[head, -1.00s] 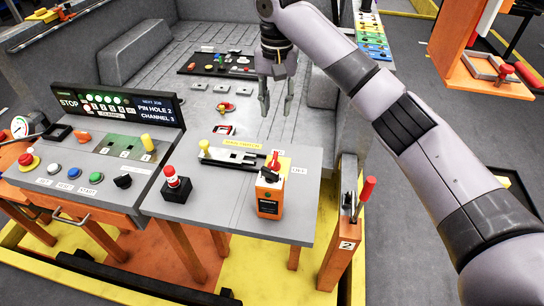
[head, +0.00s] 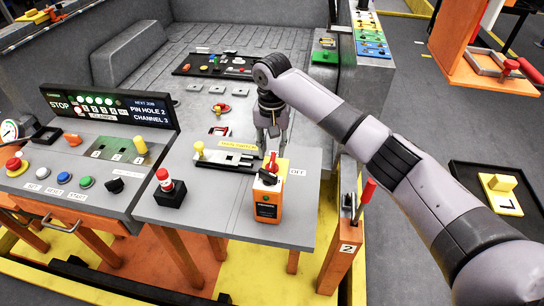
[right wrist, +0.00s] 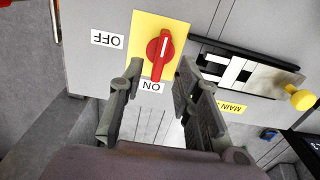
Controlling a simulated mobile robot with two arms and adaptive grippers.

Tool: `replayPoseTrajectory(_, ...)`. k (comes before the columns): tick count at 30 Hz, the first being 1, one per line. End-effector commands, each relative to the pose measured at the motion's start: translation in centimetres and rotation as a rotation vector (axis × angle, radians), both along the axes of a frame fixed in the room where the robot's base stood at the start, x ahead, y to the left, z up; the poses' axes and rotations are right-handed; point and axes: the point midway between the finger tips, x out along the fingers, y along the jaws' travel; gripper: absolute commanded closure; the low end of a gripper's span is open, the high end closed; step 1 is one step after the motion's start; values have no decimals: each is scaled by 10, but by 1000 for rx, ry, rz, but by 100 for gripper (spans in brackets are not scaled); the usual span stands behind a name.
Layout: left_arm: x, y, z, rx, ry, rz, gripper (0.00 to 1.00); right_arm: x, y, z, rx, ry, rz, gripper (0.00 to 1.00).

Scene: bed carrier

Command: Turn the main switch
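The main switch is a red knob (right wrist: 160,55) with a white line, on a yellow plate (right wrist: 140,33). In the right wrist view, an ON label (right wrist: 151,87) lies below it and an OFF label (right wrist: 107,39) to its left. In the head view the red knob (head: 271,160) is partly hidden behind an orange box. My right gripper (head: 272,137) is over the table just behind the switch. In the right wrist view the gripper (right wrist: 158,68) is open, its fingertips on either side of the knob's lower end. Contact cannot be told. My left gripper is out of view.
The orange box (head: 266,207) and a red-topped black post (head: 168,190) stand on the grey table (head: 215,210). A slotted plate with a yellow knob (right wrist: 301,99) is beside the switch. A red lever (head: 367,190) stands at the table's right.

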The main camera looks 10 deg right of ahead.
Motion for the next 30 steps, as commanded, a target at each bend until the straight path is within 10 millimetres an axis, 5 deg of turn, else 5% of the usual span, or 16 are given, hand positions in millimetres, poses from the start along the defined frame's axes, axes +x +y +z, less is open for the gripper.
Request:
replayPoseTrajectory(9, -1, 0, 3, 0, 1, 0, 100, 0, 0, -40, -1, 0, -1, 69)
replayPoseTrajectory(19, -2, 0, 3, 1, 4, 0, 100, 0, 0, -44, 0, -1, 0, 69)
replayPoseTrajectory(30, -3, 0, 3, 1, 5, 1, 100, 0, 0, -43, 0, -1, 0, 93)
